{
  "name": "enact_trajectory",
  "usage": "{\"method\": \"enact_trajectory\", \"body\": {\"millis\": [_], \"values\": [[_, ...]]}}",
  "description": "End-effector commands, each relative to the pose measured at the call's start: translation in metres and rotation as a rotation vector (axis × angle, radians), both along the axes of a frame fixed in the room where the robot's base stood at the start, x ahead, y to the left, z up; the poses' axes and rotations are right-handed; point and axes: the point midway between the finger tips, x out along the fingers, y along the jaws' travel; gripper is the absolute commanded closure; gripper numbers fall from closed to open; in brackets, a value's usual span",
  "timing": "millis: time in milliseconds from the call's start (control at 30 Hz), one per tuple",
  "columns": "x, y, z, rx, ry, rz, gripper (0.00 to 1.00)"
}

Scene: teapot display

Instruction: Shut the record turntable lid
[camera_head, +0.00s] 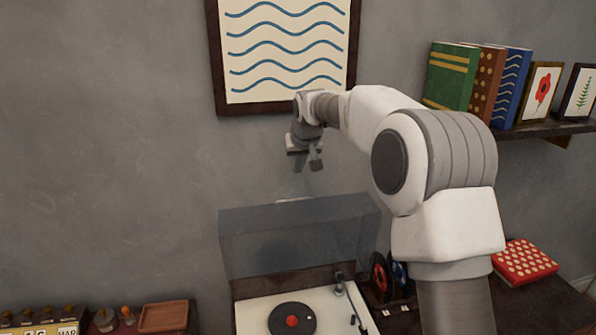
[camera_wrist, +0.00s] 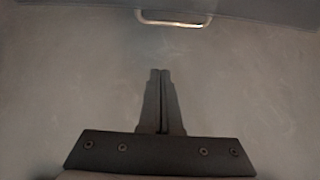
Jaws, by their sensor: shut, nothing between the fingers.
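The record turntable (camera_head: 258,312) stands at the bottom middle of the head view, with a black record (camera_head: 292,319) with a red label on it. Its see-through grey lid (camera_head: 295,235) is up, standing open at the back. A pale metal handle (camera_head: 293,200) is on the lid's top edge. In the wrist view the handle (camera_wrist: 172,18) is at the top, on the lid's dark edge (camera_wrist: 245,12). My gripper (camera_head: 314,166) is above the lid, near the wall. Its fingers (camera_wrist: 162,72) are shut and empty, apart from the handle in the wrist view.
A framed wave picture (camera_head: 285,52) hangs behind my gripper. A shelf (camera_head: 545,127) with books and small pictures is at the right. Records (camera_head: 382,278) stand right of the turntable, with a red dotted box (camera_head: 525,262) beyond. A wooden tray (camera_head: 163,317) lies at the left.

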Motion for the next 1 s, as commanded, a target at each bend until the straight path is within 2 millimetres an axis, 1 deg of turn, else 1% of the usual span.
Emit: {"method": "enact_trajectory", "body": {"millis": [33, 433, 733, 1000], "values": [[0.004, 0.001, -0.008, -0.001, 0.005, 0.0, 1.0], [0.042, 0.012, -0.069, -0.001, 0.005, 0.0, 1.0], [0.016, 0.004, -0.074, -0.001, 0.003, 0.0, 1.0], [0.005, 0.001, -0.077, -0.001, 0.002, -0.001, 1.0]]}}
